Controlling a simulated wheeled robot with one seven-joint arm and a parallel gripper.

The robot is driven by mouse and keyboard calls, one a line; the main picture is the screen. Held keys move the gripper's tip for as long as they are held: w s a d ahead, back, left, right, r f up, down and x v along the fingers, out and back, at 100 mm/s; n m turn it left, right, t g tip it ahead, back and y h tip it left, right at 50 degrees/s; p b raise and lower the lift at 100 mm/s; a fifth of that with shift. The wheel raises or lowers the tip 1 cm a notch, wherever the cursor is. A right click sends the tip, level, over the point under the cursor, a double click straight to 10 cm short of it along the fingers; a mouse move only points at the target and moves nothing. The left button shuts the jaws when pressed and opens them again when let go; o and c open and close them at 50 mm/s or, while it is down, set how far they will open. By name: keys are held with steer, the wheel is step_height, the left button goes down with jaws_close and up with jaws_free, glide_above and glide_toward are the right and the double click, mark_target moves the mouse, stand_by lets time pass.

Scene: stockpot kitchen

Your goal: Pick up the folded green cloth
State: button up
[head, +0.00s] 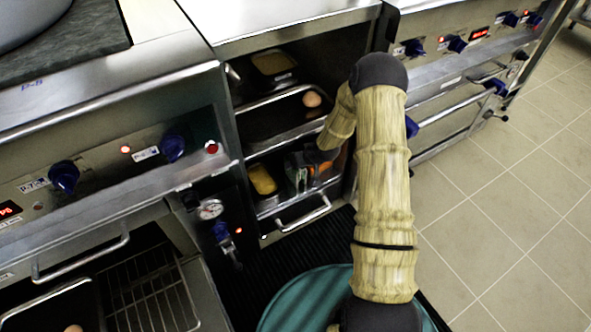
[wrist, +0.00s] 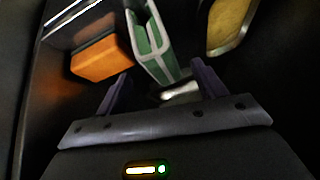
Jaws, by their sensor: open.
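The folded green cloth (wrist: 143,42), green with pale edges, shows in the wrist view at the top middle. It stands on edge, beyond my fingertips and roughly in line with the space between them. My gripper (wrist: 163,82) is open, one finger on each side, with nothing seen between the tips but a pale metallic patch beyond. In the head view my arm reaches into the low open compartment of the counter.
An orange block (wrist: 101,59) lies close left of the cloth. A yellow item in a metal container (wrist: 229,24) lies to its right. Above the compartment, a dark tray (head: 270,121) holds an egg (head: 312,99). A drawer handle (head: 303,215) juts out below.

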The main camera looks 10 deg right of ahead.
mark_target(295, 176)
steer(key=b+x, duration=0.2)
steer(key=x, duration=0.2)
steer(key=shift+w+a+f+b, duration=0.1)
steer(key=shift+w+f+b, duration=0.1)
steer(key=shift+f+b, duration=0.15)
steer(key=shift+r, duration=0.1)
steer(key=c, duration=1.2)
